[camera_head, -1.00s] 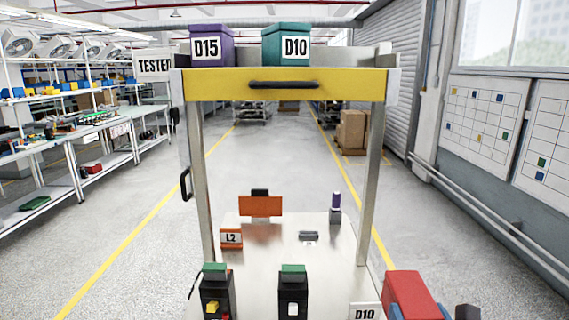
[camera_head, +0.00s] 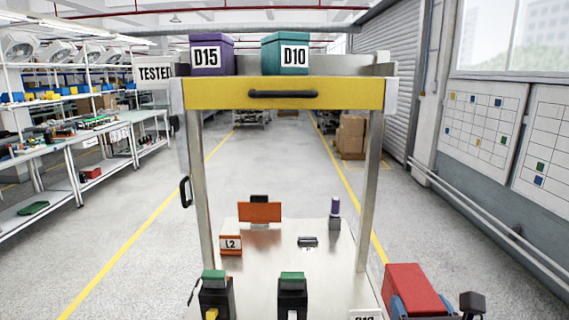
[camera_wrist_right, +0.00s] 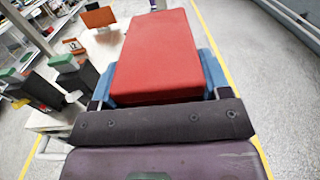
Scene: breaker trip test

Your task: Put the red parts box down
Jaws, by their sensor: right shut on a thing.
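The red parts box (camera_head: 410,284) is at the lower right of the head view, beside the right front of the metal cart (camera_head: 330,262). My right gripper (camera_head: 422,305) is shut on it, with blue fingers at its sides. In the right wrist view the red box (camera_wrist_right: 160,52) lies between the blue fingers of the gripper (camera_wrist_right: 158,88), its broad red face showing. The box's underside is hidden, and I see no surface touching it. My left gripper is not in view.
Black breakers with green tops (camera_head: 292,294) stand at the cart's front edge. An orange panel (camera_head: 260,212) and an L2 block (camera_head: 231,245) are further back. Purple D15 (camera_head: 212,54) and teal D10 (camera_head: 286,53) boxes sit on the upper shelf. Open floor lies right of the cart.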

